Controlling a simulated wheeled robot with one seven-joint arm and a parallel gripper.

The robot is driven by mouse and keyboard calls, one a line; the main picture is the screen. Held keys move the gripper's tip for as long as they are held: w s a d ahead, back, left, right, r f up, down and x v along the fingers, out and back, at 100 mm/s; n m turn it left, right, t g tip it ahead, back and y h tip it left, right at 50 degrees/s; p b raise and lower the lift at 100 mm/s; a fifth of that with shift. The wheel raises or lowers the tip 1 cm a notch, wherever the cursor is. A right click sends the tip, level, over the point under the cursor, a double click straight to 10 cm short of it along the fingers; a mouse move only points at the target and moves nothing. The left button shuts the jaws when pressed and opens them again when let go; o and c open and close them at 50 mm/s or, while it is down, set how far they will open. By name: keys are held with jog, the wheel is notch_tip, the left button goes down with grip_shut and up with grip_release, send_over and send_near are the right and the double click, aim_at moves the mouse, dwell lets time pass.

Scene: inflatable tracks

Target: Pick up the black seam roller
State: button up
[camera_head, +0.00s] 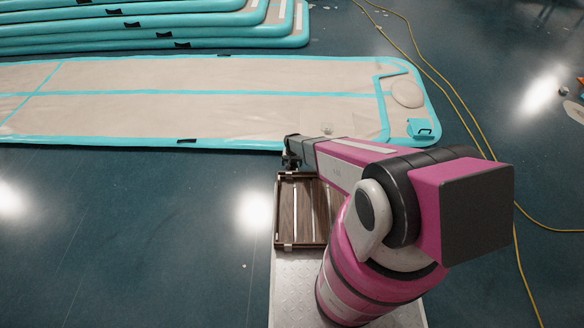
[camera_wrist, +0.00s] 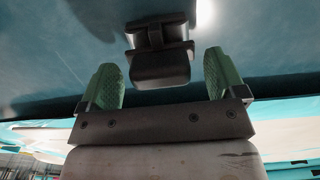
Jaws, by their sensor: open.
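In the wrist view, my gripper (camera_wrist: 165,85) is open, with its two green-padded fingers spread apart. A black object (camera_wrist: 160,68) with two blocky parts joined by a short neck shows ahead of and partly between the fingers. It looks like the black seam roller. Clear space shows on both sides of it, and I see no contact with the fingers. Blue floor lies behind it. In the head view, my gripper (camera_head: 291,158) is small and dark, just by the near edge of the flat inflatable track. I cannot make out the roller apart from it there.
A stack of tracks (camera_head: 150,25) stands at the back. A slatted wooden tray (camera_head: 287,210) sits below my arm. A yellow cable (camera_head: 465,110) runs at right. Floor at left is clear.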

aim_at(292, 163)
jog(key=c, duration=1.2)
notch_tip(292, 163, up, 4)
jog(key=shift+s+r, duration=0.1)
jog(key=shift+r, duration=0.1)
jog(key=d+r, duration=0.6)
jog(key=d, duration=0.5)
jog(key=shift+d+r, duration=0.35)
